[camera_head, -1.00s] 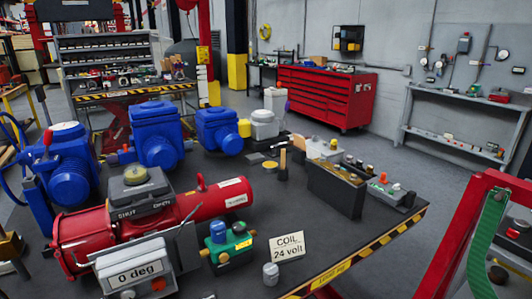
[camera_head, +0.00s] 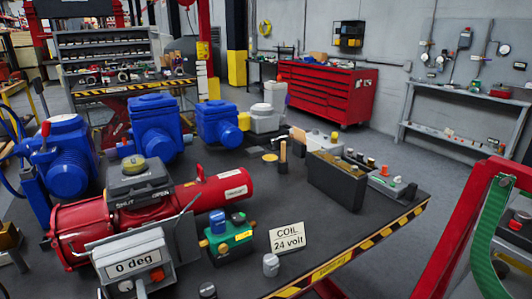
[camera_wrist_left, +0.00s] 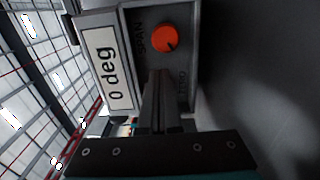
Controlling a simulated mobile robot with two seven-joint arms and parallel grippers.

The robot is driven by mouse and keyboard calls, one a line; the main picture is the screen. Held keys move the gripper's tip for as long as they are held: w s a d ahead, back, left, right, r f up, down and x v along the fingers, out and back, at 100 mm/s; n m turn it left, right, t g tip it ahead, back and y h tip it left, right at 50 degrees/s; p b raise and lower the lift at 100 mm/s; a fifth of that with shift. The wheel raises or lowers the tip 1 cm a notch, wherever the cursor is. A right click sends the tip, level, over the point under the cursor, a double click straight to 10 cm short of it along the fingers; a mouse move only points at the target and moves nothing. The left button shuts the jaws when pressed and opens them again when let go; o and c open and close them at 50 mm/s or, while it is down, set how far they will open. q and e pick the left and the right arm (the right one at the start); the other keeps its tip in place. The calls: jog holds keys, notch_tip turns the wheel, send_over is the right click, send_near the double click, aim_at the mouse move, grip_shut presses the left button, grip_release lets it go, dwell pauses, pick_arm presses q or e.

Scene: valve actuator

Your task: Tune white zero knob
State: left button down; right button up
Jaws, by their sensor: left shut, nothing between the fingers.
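The grey control box (camera_head: 128,262) with the "0 deg" display stands at the front left of the bench. Its orange-red knob (camera_head: 157,273) is at the lower right of the display. The white knob (camera_head: 125,287) shows at the bottom of the box. In the wrist view, the box (camera_wrist_left: 150,15) is turned sideways, with the orange knob (camera_wrist_left: 165,38) by the SPAN label. My left gripper (camera_wrist_left: 158,78) is shut and empty, its fingers in front of the panel beside the ZERO label. They hide the white knob there; contact cannot be told.
A red actuator (camera_head: 85,225) lies behind the box. A green-and-blue valve (camera_head: 229,236), a "COIL 24 volt" card (camera_head: 287,238) and a small grey cylinder (camera_head: 271,264) stand to the right. Blue actuators (camera_head: 155,128) stand behind. The bench's striped front edge (camera_head: 340,262) is at the right.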

pick_arm(q)
jog(key=shift+w+a, duration=0.3)
jog(key=shift+w, duration=0.25)
jog(key=shift+s+a, duration=0.3)
jog(key=shift+a, duration=0.25)
dwell(0.6)
jog(key=shift+s+a+f+p, duration=0.1)
jog(key=shift+f+p, duration=0.1)
jog(key=shift+p, duration=0.15)
dwell(0.5)
jog(key=shift+d, duration=0.3)
jog(key=shift+d, duration=0.15)
jog(key=p+v, duration=0.1)
jog(key=v, duration=0.4)
jog(key=shift+s+d+r, duration=0.1)
jog(key=shift+s+d, duration=0.1)
jog(key=shift+d, duration=0.05)
